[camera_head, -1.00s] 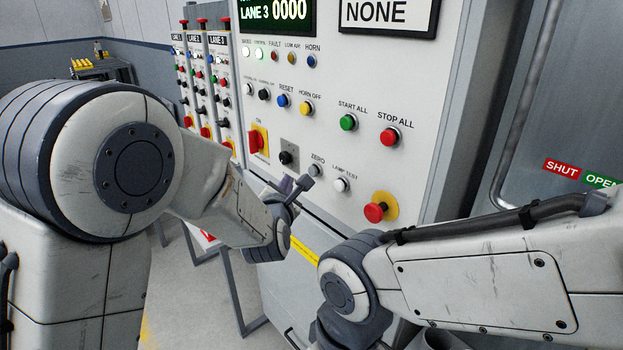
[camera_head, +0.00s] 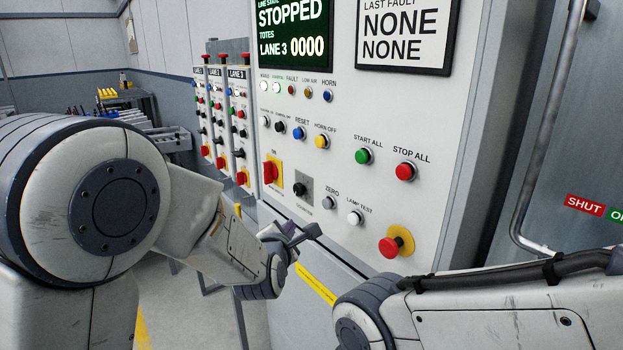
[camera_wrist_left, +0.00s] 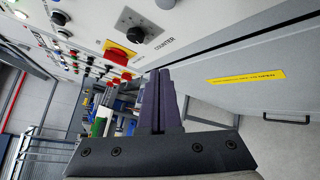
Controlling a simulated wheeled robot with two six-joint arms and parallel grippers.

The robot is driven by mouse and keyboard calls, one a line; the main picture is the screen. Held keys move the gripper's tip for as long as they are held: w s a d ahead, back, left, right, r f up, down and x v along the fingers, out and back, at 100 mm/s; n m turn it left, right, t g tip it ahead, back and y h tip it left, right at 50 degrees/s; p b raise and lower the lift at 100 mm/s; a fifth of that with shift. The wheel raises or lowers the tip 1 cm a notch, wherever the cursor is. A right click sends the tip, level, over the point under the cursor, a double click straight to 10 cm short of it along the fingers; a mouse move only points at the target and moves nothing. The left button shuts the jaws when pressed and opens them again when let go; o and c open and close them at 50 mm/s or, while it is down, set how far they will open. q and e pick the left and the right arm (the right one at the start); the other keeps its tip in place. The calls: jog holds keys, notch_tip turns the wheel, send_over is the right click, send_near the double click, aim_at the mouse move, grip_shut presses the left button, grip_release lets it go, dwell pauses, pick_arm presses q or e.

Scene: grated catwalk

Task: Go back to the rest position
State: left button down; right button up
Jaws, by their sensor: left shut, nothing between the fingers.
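My left gripper (camera_head: 308,234) is in front of the lower part of the white control panel (camera_head: 350,215), below the black counter knob (camera_head: 300,188). In the left wrist view its two dark fingers (camera_wrist_left: 160,100) lie together, shut and empty, apart from the panel. My left arm comes in from the left of the head view. My right arm (camera_head: 490,310) crosses the lower right of the head view, and its gripper is out of frame.
The panel carries a red switch (camera_head: 271,172), a green START ALL button (camera_head: 363,156), a red STOP ALL button (camera_head: 405,171) and a red mushroom button (camera_head: 390,246). Three lane boxes (camera_head: 222,120) stand left. A metal door (camera_head: 560,130) is at right. Grey floor shows lower left.

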pick_arm(q)
jog(key=s+a+f+m+g+y, duration=0.1)
jog(key=s+a+f+m+g, duration=0.6)
jog(key=s+m, duration=0.45)
jog(key=s+a+f+m+g+y, duration=0.1)
jog(key=s+a+f+m+g, duration=0.45)
jog(key=s+a+m, duration=0.5)
jog(key=s+d+r+m+g, duration=0.1)
jog(key=s+d+r+m, duration=0.1)
jog(key=s+d+m, duration=0.2)
jog(key=s+d+r+m+g, duration=0.1)
jog(key=s+d+r+m, duration=0.2)
jog(key=s+d, duration=0.7)
jog(key=shift+s+d+m+h, duration=0.35)
jog(key=shift+d+m, duration=0.4)
jog(key=shift+m, duration=0.25)
